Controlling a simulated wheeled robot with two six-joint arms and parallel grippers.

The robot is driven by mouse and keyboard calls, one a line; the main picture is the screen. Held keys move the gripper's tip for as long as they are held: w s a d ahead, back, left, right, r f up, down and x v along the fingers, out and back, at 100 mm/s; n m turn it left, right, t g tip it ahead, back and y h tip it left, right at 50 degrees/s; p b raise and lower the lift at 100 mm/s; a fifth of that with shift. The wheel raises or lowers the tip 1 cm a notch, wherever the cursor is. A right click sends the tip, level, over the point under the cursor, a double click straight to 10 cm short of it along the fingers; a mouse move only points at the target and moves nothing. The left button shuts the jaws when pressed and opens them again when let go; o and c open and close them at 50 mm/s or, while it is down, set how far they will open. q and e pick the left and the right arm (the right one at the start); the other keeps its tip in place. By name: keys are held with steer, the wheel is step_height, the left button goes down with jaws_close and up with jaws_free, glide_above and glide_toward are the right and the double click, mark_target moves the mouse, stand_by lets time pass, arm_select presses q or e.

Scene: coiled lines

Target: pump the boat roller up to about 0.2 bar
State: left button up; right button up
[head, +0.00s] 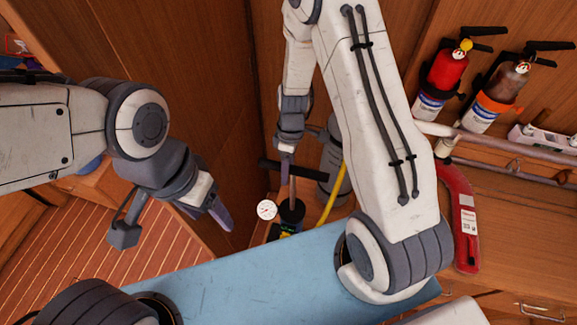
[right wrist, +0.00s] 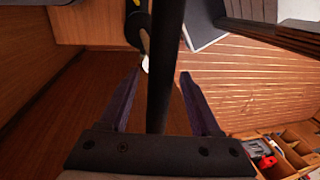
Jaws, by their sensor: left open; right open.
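The hand pump (head: 291,211) stands upright with a black T-handle (head: 300,169) and a raised rod. A white round gauge (head: 266,209) sits beside it; its reading is too small to tell. A yellow hose (head: 333,199) runs beside a grey rounded body (head: 329,165), perhaps the boat roller, partly hidden by my right arm. My right gripper (head: 287,158) is at the handle. In the right wrist view, the black handle bar (right wrist: 164,65) runs between its open fingers (right wrist: 160,95), apart from both. My left gripper (head: 216,212) is open and empty, left of the pump.
A blue surface (head: 250,275) lies in front of the pump. Two fire extinguishers (head: 442,75) and a red curved item (head: 462,215) are at the right wall. A wooden panel (head: 215,110) stands between my arms. An open compartment box (right wrist: 292,150) shows in the right wrist view.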

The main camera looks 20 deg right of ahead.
jaws_close()
stand_by(1.4)
